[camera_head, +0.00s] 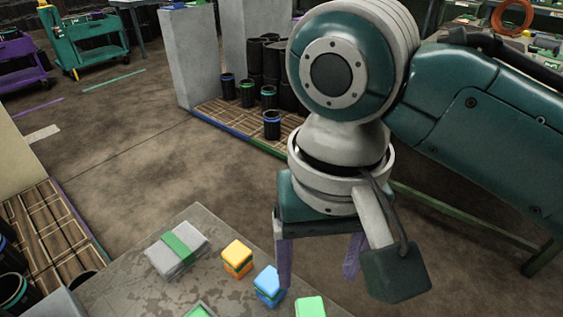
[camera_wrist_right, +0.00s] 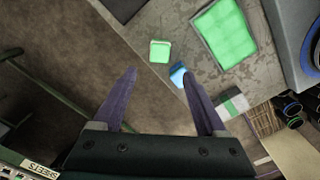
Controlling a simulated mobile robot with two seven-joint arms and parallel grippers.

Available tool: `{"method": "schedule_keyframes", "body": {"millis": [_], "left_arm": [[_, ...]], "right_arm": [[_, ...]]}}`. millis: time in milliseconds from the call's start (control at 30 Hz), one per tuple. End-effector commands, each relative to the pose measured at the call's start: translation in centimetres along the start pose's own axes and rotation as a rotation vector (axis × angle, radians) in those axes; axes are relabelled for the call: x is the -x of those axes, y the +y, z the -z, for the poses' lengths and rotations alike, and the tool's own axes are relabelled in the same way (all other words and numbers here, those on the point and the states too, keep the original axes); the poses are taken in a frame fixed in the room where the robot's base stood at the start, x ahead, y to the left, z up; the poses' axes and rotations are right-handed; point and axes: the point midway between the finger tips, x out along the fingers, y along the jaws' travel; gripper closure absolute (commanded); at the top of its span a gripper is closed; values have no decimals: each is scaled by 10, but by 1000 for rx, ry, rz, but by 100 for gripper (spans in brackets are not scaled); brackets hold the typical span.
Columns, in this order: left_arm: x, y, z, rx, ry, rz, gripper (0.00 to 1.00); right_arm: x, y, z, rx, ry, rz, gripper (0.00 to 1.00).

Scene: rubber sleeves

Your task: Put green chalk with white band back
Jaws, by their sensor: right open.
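A bright green block (camera_head: 310,306), the likely green chalk, stands on the grey tabletop (camera_head: 215,225) near the bottom edge of the head view. It also shows in the right wrist view (camera_wrist_right: 160,51); its white band is not clear in either view. My right gripper (camera_head: 318,262) is open and empty, its purple fingers apart, above the table's edge. In the wrist view the green block lies beyond the fingertips (camera_wrist_right: 160,74), apart from them. A green-topped tray (camera_wrist_right: 223,35) lies on the same table. My left gripper is not in view.
A grey-white box with a green band (camera_head: 178,250) lies farther left. Black cylinders (camera_head: 272,124) stand on a slatted pallet behind. The floor between is clear.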

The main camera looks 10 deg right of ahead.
Motion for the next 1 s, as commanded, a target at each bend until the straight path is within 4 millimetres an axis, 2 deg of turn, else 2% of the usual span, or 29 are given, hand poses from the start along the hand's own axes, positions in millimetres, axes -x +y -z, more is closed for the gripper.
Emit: {"method": "schedule_keyframes", "body": {"millis": [100,267,467,567,833,900,1000], "left_arm": [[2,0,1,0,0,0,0],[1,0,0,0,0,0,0],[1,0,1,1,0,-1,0],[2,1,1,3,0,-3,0],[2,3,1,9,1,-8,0],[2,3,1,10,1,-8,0],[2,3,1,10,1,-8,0]], "right_arm": [[7,0,0,0,0,1,26],[5,-3,-6,19,1,23,26],[-7,-10,-44,141,60,173,26],[-8,4,-63,187,137,213,26],[4,84,-102,261,289,78,26],[7,98,-107,277,304,41,26],[10,107,-110,289,311,12,26]]}}
